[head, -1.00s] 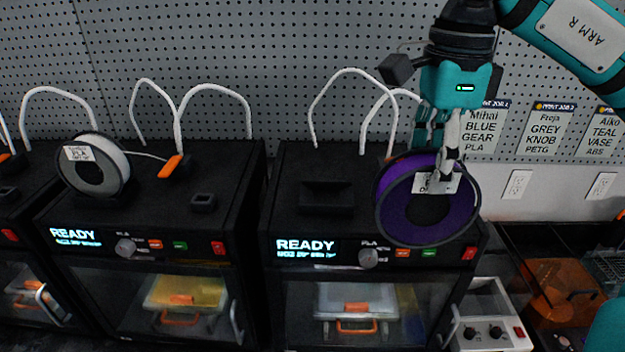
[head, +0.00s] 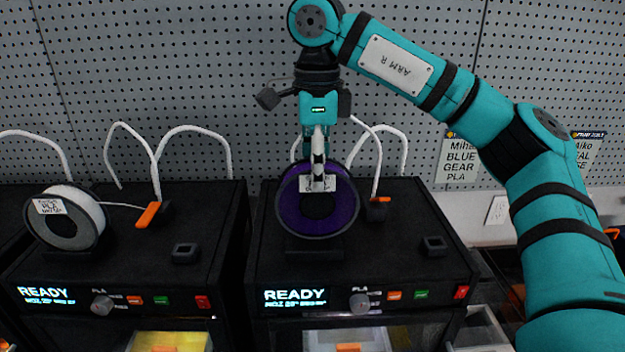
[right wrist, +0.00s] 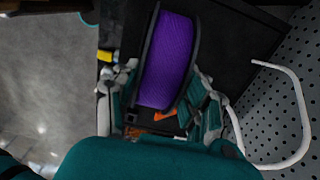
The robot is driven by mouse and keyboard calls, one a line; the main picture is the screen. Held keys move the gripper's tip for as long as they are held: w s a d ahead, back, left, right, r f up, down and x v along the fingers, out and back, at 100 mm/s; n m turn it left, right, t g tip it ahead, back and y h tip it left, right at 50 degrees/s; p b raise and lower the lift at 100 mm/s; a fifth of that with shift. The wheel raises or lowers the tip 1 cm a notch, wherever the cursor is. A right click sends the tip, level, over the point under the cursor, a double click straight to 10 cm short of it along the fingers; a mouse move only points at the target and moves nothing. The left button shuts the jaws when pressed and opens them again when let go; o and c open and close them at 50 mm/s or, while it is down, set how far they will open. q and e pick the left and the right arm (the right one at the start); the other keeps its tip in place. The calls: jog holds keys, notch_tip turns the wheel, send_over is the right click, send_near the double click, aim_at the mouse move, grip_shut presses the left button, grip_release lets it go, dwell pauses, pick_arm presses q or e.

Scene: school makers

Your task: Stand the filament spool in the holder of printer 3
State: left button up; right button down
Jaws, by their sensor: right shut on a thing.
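A purple filament spool (head: 288,212) with black flanges and a white label stands upright over the top of the right-hand printer (head: 400,215). My right gripper (head: 318,180) is shut on the spool's upper rim. In the right wrist view the purple spool (right wrist: 169,60) sits between the two fingers (right wrist: 165,105). The dark holder (head: 314,252) on the printer's top lies directly under the spool. The spool's lower edge is at or just above the holder; I cannot tell whether it is touching. My left gripper is not in view.
A printer to the left (head: 205,215) bears a white spool (head: 75,232) in its holder. White tubes (head: 376,160) arch behind the spools. A small square black part (head: 434,246) stands on the printer's right. A grey pegboard (head: 230,60) closes off the back.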

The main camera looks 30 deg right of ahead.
jog(key=shift+w+a, duration=0.2)
jog(key=shift+w, duration=0.15)
notch_tip(320, 180, down, 3)
jog(key=shift+s+f+p, duration=0.1)
jog(key=shift+p, duration=0.3)
jog(key=shift+d+f, duration=0.1)
jog(key=shift+f, duration=0.05)
jog(key=shift+s+f, duration=0.1)
jog(key=shift+f, duration=0.1)
jog(key=c, duration=1)
grip_release()
jog(key=shift+c, duration=0.2)
jog(key=o, duration=0.3)
jog(key=shift+o, duration=0.2)
jog(key=shift+r, duration=0.2)
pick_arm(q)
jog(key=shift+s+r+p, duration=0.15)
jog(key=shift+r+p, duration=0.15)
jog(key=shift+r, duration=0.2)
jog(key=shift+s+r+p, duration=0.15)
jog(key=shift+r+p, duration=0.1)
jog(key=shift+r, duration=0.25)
pick_arm(e)
notch_tip(320, 180, up, 12)
